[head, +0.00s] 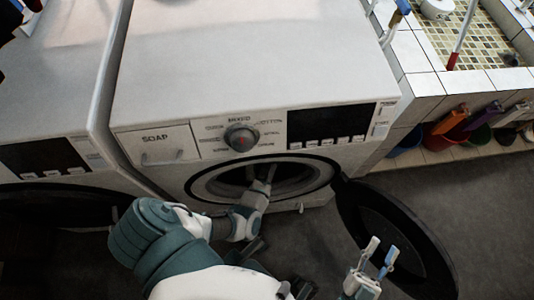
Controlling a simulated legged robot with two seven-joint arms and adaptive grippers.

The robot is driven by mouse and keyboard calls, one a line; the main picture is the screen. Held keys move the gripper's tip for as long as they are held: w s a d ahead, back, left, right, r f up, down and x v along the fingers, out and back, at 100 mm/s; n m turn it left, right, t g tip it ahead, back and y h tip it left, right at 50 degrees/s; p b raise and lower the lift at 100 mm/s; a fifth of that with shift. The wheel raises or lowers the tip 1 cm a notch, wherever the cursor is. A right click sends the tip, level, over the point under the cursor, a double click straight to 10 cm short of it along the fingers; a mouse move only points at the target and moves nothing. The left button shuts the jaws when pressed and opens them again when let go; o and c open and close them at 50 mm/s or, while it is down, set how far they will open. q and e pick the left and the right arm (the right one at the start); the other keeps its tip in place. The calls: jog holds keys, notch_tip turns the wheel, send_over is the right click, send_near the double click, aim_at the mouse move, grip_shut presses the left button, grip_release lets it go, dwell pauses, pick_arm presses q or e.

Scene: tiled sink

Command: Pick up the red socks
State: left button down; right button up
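No red socks show in this view. The front-loading washing machine (230,70) has its round door (425,235) swung open to the right. My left arm comes in from the lower left, and my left gripper (260,174) is at the drum opening. Its two thin fingers point into the dark drum and look spread apart, with nothing seen between them. The drum's inside is mostly dark and partly hidden by the gripper. My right gripper (380,252) is open and empty at the lower right, in front of the open door.
A second washing machine (50,100) stands at the left. At the right, a tiled ledge (450,84) has several coloured buckets and tools under it, including a red bucket (436,140). The grey floor (480,200) right of the open door is clear.

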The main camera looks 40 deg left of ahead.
pick_arm(q)
jog(key=shift+w+d+r, duration=0.1)
jog(key=shift+d+r, duration=0.15)
jog(key=shift+r, duration=0.4)
jog(key=shift+d+r, duration=0.2)
jog(key=shift+r, duration=0.4)
jog(key=shift+a+f, duration=0.15)
jog(key=shift+a, duration=0.35)
jog(key=c, duration=1.7)
grip_release()
jog(key=o, duration=1.2)
jog(key=shift+d, duration=0.2)
jog(key=shift+o, duration=0.6)
jog(key=shift+d, duration=0.15)
pick_arm(e)
jog(key=shift+w+d+f+g, duration=0.2)
jog(key=shift+w+f+g, duration=0.05)
jog(key=shift+f+g, duration=0.25)
jog(key=shift+w+d+f+g, duration=0.15)
jog(key=shift+w+f+g, duration=0.1)
jog(key=shift+f+g, duration=0.2)
